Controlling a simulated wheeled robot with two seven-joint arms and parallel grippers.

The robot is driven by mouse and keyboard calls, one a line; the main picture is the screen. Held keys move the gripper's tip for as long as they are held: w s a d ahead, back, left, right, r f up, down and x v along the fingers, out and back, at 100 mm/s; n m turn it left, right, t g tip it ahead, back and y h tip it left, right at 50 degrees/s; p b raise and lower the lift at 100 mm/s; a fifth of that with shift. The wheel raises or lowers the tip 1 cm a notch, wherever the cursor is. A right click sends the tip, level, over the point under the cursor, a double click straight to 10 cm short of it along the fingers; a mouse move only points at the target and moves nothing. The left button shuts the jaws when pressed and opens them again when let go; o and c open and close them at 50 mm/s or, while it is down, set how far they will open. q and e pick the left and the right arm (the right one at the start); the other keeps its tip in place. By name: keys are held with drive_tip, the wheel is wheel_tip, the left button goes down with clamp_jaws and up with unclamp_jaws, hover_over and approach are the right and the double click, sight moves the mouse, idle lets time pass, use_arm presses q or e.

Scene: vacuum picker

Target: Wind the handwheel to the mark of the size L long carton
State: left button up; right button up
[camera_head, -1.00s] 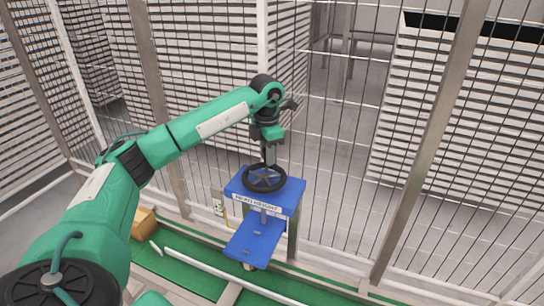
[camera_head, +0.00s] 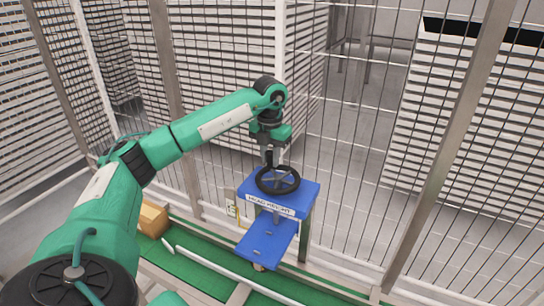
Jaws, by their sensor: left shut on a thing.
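The black handwheel (camera_head: 291,188) lies flat on top of the blue stand (camera_head: 311,192), whose front label (camera_head: 270,207) appears to read "HEAD HEIGHT". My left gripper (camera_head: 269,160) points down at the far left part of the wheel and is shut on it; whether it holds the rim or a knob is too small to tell. A lower sloping blue plate (camera_head: 262,243) sits below the label. No size L mark can be read. A brown carton (camera_head: 153,219) is partly hidden behind my left arm. My right gripper is out of view.
A wire mesh fence with grey posts (camera_head: 445,150) stands close behind the stand. A green belt (camera_head: 205,275) and a white rail (camera_head: 235,273) run along the front. A small panel (camera_head: 231,208) is left of the stand.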

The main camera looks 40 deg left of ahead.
use_arm(q)
drive_tip(key=shift+a+r, duration=0.1)
idle(0.3)
drive_tip(key=o, duration=0.9)
wheel_tip(320, 180, up, 5)
drive_tip(key=shift+f+b, duration=0.1)
drive_tip(key=shift+b, duration=0.55)
drive_tip(key=shift+r+p, duration=0.65)
drive_tip(key=shift+r, duration=3.85)
